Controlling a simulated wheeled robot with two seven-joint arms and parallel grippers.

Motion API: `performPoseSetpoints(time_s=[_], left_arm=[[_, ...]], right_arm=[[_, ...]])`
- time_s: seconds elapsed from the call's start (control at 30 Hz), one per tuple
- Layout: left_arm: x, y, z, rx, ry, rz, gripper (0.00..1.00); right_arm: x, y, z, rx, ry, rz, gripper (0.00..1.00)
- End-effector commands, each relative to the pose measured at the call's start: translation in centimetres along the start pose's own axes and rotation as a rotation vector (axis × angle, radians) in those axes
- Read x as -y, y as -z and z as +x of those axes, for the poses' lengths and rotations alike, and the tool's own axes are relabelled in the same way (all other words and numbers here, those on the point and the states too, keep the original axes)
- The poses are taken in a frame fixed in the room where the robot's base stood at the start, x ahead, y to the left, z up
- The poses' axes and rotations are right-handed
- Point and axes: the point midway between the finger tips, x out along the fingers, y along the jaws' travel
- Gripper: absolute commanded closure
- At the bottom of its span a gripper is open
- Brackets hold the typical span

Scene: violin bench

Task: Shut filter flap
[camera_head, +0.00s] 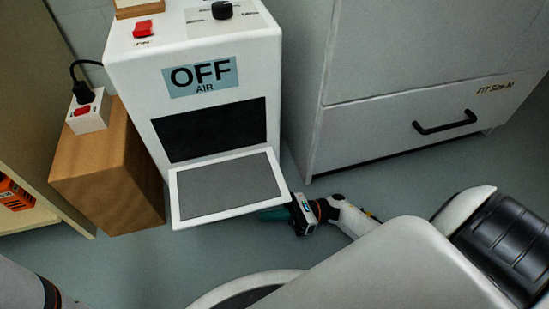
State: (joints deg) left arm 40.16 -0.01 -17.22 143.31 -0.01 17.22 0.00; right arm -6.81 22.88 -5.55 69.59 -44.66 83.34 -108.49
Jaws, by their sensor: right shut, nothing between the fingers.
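The filter flap (228,187) is a white-framed panel with a grey middle. It hangs open, folded down and outward from the front of the white air unit (144,115). Above it the dark opening (210,130) of the unit is exposed. My right gripper (275,214) is shut and empty, low at the flap's right front corner. Its fingertips are partly hidden behind or under the flap's edge, and I cannot tell whether they touch it. My left gripper is not in view.
A wooden block (110,170) stands left of the unit, with a white switched socket (88,112) and black plug on it. A grey cabinet (400,120) with a black handle (445,122) stands at the right. An orange item (14,194) lies on a shelf at far left.

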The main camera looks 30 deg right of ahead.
Motion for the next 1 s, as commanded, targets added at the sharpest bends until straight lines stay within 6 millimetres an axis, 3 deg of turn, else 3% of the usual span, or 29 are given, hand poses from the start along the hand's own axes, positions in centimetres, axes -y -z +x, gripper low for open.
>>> performPoseSetpoints(time_s=[0.1, 0.33, 0.8, 1.0], left_arm=[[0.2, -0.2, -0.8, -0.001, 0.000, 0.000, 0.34], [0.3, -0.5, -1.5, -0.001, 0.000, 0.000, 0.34], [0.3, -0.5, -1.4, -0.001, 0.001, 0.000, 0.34], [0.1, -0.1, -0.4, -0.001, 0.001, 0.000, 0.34]], right_arm=[[0.0, -0.3, 2.2, -0.003, 0.002, 0.000, 1.00], [0.0, -0.2, 5.0, -0.001, 0.000, 0.003, 1.00], [0.1, 0.0, 5.6, -0.001, -0.002, 0.006, 1.00], [0.5, 0.7, 5.8, 0.001, -0.018, 0.066, 1.00]])
